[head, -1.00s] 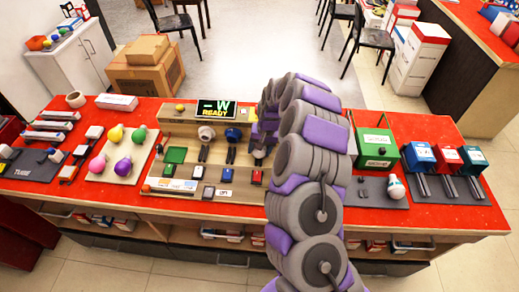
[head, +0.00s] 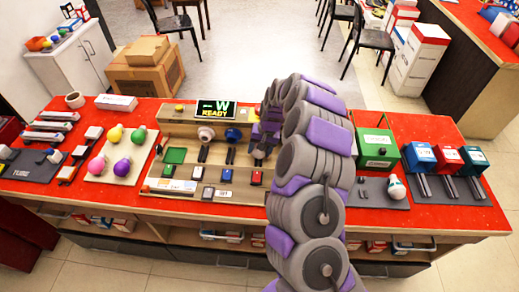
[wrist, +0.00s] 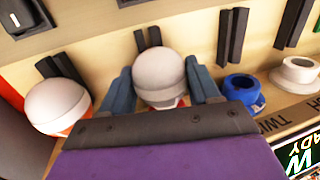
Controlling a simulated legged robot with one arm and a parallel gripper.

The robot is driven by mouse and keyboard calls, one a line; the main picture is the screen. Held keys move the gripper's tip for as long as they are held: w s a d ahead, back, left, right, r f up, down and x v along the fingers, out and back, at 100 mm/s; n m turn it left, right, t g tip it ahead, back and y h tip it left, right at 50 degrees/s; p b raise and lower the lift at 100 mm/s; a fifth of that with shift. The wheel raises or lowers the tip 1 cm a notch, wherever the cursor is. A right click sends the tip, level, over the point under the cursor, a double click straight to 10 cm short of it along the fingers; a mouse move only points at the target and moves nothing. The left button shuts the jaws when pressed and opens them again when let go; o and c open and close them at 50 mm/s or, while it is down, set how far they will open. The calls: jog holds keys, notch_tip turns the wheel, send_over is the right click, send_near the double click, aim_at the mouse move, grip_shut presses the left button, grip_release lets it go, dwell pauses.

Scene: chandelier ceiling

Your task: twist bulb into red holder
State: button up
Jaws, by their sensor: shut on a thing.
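My gripper (wrist: 165,85) is shut on a white, round-topped bulb (wrist: 158,72), with one blue-grey finger on each side. A small patch of red, likely the red holder (wrist: 183,102), shows just below the bulb. My gripper's palm hides most of that holder, so I cannot tell how deeply the bulb sits. In the head view my gripper (head: 262,150) is over the right part of the wooden stand (head: 180,122), and my arm hides what lies behind it.
A blue holder (wrist: 243,92) and a white holder (wrist: 297,74) stand empty to the right in the wrist view. Left of my gripper, another white bulb (wrist: 55,105) sits at an orange-red holder. Coloured bulbs (head: 122,167) lie on a pale board. A READY display (head: 215,110) stands behind.

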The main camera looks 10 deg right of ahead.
jog(key=shift+d+f+t+y+b, duration=0.15)
jog(key=shift+t+y+b, duration=0.25)
jog(key=shift+y+b, duration=1.2)
dwell(2.6)
jog(key=o, duration=1.1)
jog(key=shift+h+b, duration=0.45)
jog(key=shift+h, duration=0.05)
jog(key=p+v, duration=0.4)
jog(key=v, duration=1.3)
jog(key=s+a+r+n, duration=0.3)
jog(key=s+a+r, duration=0.5)
jog(key=a, duration=0.1)
jog(key=s+a+r+n+g+h, duration=0.1)
jog(key=s+a+r, duration=0.1)
jog(key=s, duration=0.9)
jog(key=s+a+r+n+g+h, duration=0.1)
jog(key=s+h, duration=0.1)
jog(key=s, duration=0.8)
jog(key=shift+m+g+h, duration=0.6)
jog(key=shift+m+h, duration=0.1)
jog(key=shift+h, duration=0.2)
jog(key=s+d+f, duration=0.1)
jog(key=s, duration=0.3)
jog(key=s+d, duration=0.1)
jog(key=s, duration=0.4)
jog(key=s+d+f, duration=0.1)
jog(key=s, duration=0.4)
jog(key=shift+d+f, duration=0.25)
jog(key=shift+f, duration=0.05)
